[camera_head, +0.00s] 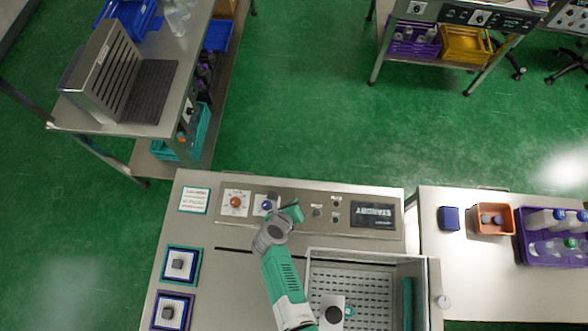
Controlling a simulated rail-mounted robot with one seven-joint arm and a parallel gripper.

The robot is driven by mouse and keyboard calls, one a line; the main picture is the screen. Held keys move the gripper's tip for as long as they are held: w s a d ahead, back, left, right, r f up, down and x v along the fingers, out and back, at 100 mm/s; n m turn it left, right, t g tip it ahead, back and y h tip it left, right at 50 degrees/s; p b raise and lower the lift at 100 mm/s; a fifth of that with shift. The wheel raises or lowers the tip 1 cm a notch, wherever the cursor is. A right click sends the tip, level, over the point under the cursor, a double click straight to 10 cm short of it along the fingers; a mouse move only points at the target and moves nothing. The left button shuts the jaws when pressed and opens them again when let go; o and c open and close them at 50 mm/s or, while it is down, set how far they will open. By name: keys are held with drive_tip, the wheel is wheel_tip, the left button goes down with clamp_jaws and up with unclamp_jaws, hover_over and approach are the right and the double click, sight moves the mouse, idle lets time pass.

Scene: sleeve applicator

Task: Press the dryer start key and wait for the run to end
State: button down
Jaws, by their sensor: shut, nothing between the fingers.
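The machine's control panel (345,194) runs along its back edge. A dark display (373,214) at its right reads STANDBY upside down. A red-orange knob (236,202) and a blue knob (267,205) sit at the left. A round dark key (317,212) and small light buttons (335,200) lie between the blue knob and the display. I cannot tell which is the dryer start key. My gripper (292,211) is over the panel, between the blue knob and the dark key. It is shut and empty; its fingertips are small, and contact cannot be judged.
An open basin (414,261) with a slotted floor is at the machine's right front. Two framed pads (180,264) lie at the left. The right-hand bench holds a blue box (449,218), an orange bin (494,207) and a purple crate (524,256) with bottles.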

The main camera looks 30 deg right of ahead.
wheel_tip(320, 180, down, 8)
drive_tip(key=b, duration=0.8)
drive_tip(key=shift+f, duration=0.3)
idle(1.3)
drive_tip(key=shift+f+b, duration=0.35)
drive_tip(key=shift+f, duration=0.05)
drive_tip(key=shift+f, duration=0.45)
idle(0.4)
drive_tip(key=shift+r, duration=0.1)
drive_tip(key=shift+r+p, duration=0.75)
drive_tip(key=shift+p, duration=0.05)
